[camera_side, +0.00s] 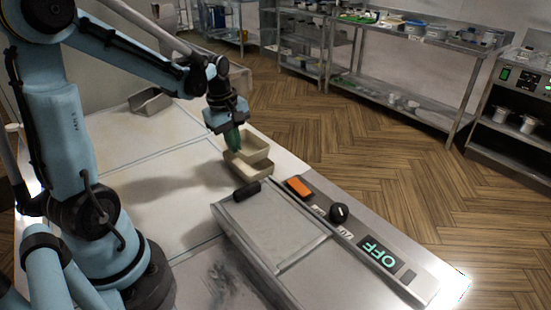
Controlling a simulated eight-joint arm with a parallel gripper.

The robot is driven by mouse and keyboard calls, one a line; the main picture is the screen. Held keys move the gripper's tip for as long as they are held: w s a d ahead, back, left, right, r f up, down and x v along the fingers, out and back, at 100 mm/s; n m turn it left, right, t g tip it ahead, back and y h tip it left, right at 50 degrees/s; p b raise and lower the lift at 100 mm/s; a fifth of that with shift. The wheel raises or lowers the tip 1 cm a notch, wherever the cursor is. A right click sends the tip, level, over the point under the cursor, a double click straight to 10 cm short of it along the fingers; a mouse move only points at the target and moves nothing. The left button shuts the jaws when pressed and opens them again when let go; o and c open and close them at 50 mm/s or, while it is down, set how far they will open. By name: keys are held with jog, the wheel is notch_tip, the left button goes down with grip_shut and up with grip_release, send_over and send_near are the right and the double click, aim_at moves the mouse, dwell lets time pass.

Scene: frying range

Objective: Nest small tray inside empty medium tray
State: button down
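Two beige trays stand together on the worktop just beyond the griddle. The upper, farther one (256,148) overlaps the lower, nearer one (252,170) in the picture. I take the upper one as the small tray and the lower one as the medium tray, though their sizes are hard to compare. I cannot tell whether the upper one sits in the lower or is held just above it. My gripper (233,140) points down, its green fingers at the left end of the upper tray. The fingers show as one green shape, and their grip on the wall is too small to tell.
A griddle plate (272,232) with a black handle (247,191) lies close in front of the trays. Beside it is a control panel with an orange switch (299,187), a black knob (339,212) and an OFF display (379,253). A metal holder (151,101) stands at the back left. The worktop's left part is clear.

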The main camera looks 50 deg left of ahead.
jog(key=shift+f, duration=1.35)
dwell(0.4)
jog(key=c, duration=1.3)
grip_release()
jog(key=shift+r, duration=3)
